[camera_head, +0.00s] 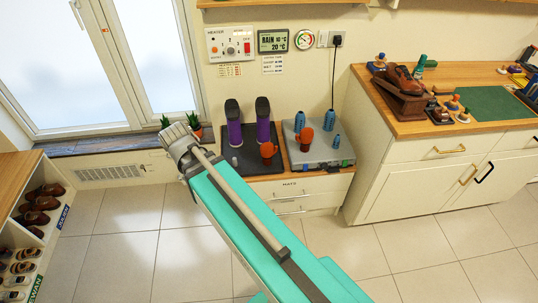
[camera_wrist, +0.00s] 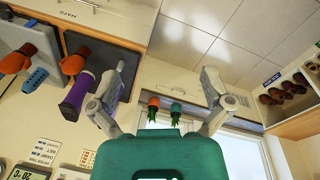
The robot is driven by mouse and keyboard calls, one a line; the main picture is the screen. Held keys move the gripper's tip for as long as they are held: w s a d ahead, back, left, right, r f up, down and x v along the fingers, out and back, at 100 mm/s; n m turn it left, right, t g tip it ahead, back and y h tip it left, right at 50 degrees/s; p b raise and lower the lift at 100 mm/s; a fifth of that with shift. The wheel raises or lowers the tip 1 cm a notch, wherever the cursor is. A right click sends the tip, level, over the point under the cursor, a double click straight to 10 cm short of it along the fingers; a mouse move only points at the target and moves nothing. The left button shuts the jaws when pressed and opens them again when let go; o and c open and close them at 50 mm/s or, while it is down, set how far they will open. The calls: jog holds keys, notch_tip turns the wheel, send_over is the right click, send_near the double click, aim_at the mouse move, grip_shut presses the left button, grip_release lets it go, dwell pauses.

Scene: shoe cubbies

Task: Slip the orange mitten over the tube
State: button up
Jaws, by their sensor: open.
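One orange mitten (camera_head: 268,152) stands upright on the black tray (camera_head: 239,164). A second orange mitten (camera_head: 305,139) stands on the grey box (camera_head: 321,157), close to a blue ribbed tube (camera_head: 299,122). Other blue tubes stand bare at the box's back right (camera_head: 329,119) and right front (camera_head: 336,141). What is under the second mitten is hidden. In the wrist view, the mitten on the tray (camera_wrist: 73,65) and the other mitten (camera_wrist: 14,62) are left of my gripper (camera_wrist: 165,76). My gripper is open and empty, its fingers wide apart.
Two purple boots (camera_head: 234,128) stand at the back of the tray, close to the mitten. Potted plants (camera_head: 195,125) are by the window. A cabinet (camera_head: 440,165) with brown shoes (camera_head: 401,79) is at the right. A shoe cubby (camera_head: 30,218) is at the left.

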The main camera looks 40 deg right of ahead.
jog(key=w+d+f+m+h+b, duration=0.3)
jog(key=w+d+f+m+b, duration=0.1)
jog(key=d+f+b, duration=0.35)
jog(key=w+d+f+m+h+b, duration=0.3)
jog(key=w+d+f+m+b, duration=0.1)
jog(key=d+f+b, duration=0.3)
jog(key=m+h+b, duration=0.6)
jog(key=m+b, duration=0.2)
jog(key=b, duration=1)
send_near(262, 153)
jog(key=shift+w+a, duration=0.25)
jog(key=b+x, duration=0.3)
jog(key=x, duration=0.4)
jog(key=shift+s+f, duration=0.1)
jog(key=shift+d+f+b, duration=0.2)
jog(key=shift+d+b, duration=0.1)
jog(key=shift+d, duration=0.45)
jog(key=shift+d, duration=0.1)
